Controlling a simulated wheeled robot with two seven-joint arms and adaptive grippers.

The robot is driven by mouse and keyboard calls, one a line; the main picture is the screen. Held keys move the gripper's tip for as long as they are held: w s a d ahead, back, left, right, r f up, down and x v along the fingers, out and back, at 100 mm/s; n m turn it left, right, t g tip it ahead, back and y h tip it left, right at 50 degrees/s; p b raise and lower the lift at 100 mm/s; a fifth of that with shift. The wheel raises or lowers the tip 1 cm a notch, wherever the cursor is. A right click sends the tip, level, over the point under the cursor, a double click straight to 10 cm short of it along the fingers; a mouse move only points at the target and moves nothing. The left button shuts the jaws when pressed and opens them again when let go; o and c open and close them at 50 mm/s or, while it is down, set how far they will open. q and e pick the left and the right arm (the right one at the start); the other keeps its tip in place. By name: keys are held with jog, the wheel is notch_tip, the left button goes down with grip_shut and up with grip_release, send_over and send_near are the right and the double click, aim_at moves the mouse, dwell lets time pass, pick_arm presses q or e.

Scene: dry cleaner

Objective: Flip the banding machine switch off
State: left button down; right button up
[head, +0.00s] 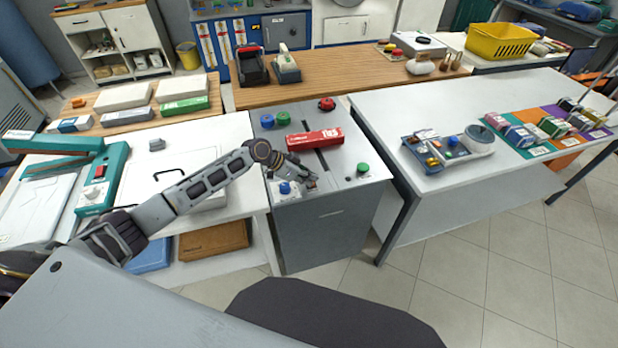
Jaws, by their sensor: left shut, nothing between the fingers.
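The grey banding machine (330,228) stands in the middle, a waist-high cabinet with a dark slot across its top. A blue knob (285,188) on a pale plate sits at its front left corner. A green button (363,168) is at its front right. I cannot make out which control is the switch or how it is set. My left gripper (309,182) is shut and empty, low over the front of the top, just right of the blue knob. I cannot tell whether it touches anything. My right gripper is out of view.
A red box (314,137) lies across the machine's slot. Blue (267,121), green (283,118) and red (326,104) knobs stand behind it. A teal sealer (103,178) is on the left table. A tray (447,150) of small items sits on the right table.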

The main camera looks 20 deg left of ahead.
pick_arm(q)
jog(key=shift+w+a+r, duration=0.1)
jog(key=shift+w+a, duration=0.15)
jog(key=shift+w, duration=0.15)
jog(key=shift+w+a+b, duration=0.15)
jog(key=shift+w+b, duration=0.1)
jog(key=shift+b, duration=0.15)
jog(key=shift+r, duration=0.1)
dwell(0.3)
